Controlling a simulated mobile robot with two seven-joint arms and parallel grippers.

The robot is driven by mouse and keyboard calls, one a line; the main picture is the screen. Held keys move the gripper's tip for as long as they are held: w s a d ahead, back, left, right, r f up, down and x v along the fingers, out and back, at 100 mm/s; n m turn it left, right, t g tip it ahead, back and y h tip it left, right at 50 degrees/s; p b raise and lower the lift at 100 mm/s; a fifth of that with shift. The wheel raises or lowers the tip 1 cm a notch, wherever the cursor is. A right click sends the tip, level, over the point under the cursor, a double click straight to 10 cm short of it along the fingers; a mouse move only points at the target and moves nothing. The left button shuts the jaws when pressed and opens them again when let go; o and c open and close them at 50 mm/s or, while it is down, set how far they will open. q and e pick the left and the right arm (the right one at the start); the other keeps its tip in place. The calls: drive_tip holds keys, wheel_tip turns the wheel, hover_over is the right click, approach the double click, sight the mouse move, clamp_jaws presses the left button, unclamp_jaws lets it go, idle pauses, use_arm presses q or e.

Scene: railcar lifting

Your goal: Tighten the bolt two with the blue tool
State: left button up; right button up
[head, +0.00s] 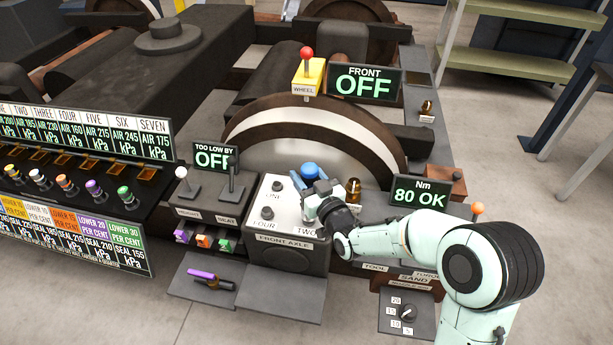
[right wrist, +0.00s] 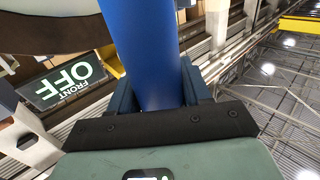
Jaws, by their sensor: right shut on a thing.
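The front axle block (head: 285,256) has a white top with bolts labelled ONE, TWO and FOUR showing. My right gripper (head: 312,186) is over the right side of this top, above the TWO label (head: 306,232), and is shut on the blue tool (head: 309,170). In the right wrist view the blue tool (right wrist: 147,50) is a thick blue cylinder between the fingers. Bolt two itself is hidden behind the gripper, so I cannot tell whether the tool touches it. The torque display (head: 420,193) reads "Nm 80 OK". My left gripper is not in view.
A purple-handled tool (head: 208,278) lies on a shelf left of the block. The FRONT display (head: 364,82) reads OFF, and the TOO LOW BY display (head: 215,158) reads OFF. A red-knobbed wheel lever (head: 306,75) stands behind. A dial panel (head: 407,314) sits at front right.

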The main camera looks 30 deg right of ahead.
sight(306, 164)
drive_tip(key=shift+f+b, duration=0.45)
drive_tip(key=shift+b, duration=0.4)
idle(0.7)
drive_tip(key=shift+f+b, duration=0.6)
drive_tip(key=shift+b, duration=0.15)
idle(0.6)
drive_tip(key=shift+f, duration=0.1)
drive_tip(key=shift+f+b, duration=0.85)
drive_tip(key=shift+f, duration=0.1)
idle(1.6)
drive_tip(key=shift+r+p, duration=1.8)
drive_tip(key=shift+r, duration=2.1)
